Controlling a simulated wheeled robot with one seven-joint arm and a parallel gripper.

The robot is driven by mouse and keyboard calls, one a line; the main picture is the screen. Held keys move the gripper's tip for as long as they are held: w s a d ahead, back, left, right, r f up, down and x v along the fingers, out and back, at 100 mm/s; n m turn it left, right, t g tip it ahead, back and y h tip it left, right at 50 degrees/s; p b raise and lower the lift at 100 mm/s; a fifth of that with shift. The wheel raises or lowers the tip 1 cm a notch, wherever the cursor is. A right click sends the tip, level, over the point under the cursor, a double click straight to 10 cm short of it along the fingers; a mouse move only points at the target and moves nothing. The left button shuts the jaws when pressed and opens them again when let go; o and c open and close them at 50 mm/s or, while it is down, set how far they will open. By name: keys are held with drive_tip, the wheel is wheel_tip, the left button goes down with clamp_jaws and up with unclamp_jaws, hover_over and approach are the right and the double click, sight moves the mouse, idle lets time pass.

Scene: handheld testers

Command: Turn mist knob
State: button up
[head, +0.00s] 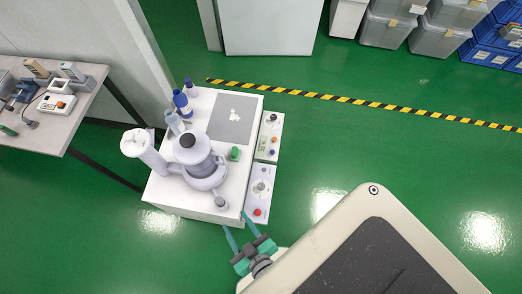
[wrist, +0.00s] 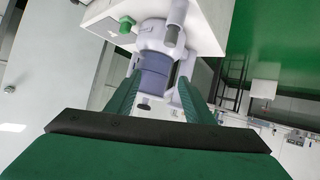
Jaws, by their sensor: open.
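A white control box (head: 261,193) with a round grey knob (head: 260,187) and a red button (head: 257,211) lies at the right edge of a white cabinet. I cannot read which control is the mist knob. A second box (head: 269,136) with a dark knob, small display and coloured buttons lies beyond it. A green knob-like block (head: 234,153) is on the cabinet top; a green one also shows in the wrist view (wrist: 127,24). My gripper (head: 235,221) is open and empty at the cabinet's front right corner, apart from the knobs. Its fingers (wrist: 160,76) show spread in the wrist view.
A grey-white device with a dark-capped cylinder (head: 189,147) and a thick side tube (head: 150,155) stands on the cabinet (head: 168,200). Bottles (head: 182,104) stand behind it. A side table (head: 75,120) with testers is at left.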

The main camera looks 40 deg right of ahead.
drive_tip(key=w+d+f+g+h, duration=0.1)
drive_tip(key=w+d+f+g, duration=0.15)
drive_tip(key=f, duration=0.25)
drive_tip(key=w+d+f+g, duration=0.1)
drive_tip(key=d+f, duration=0.2)
drive_tip(key=f, duration=0.3)
drive_tip(key=m+g+y, duration=0.1)
drive_tip(key=g+y, duration=0.2)
drive_tip(key=g, duration=0.6)
hover_over(261, 186)
wheel_tip(261, 186, down, 8)
drive_tip(key=r, duration=0.1)
wheel_tip(261, 186, down, 11)
drive_tip(key=shift+d+f, duration=0.1)
drive_tip(key=shift+c, duration=0.3)
drive_tip(key=c, duration=1)
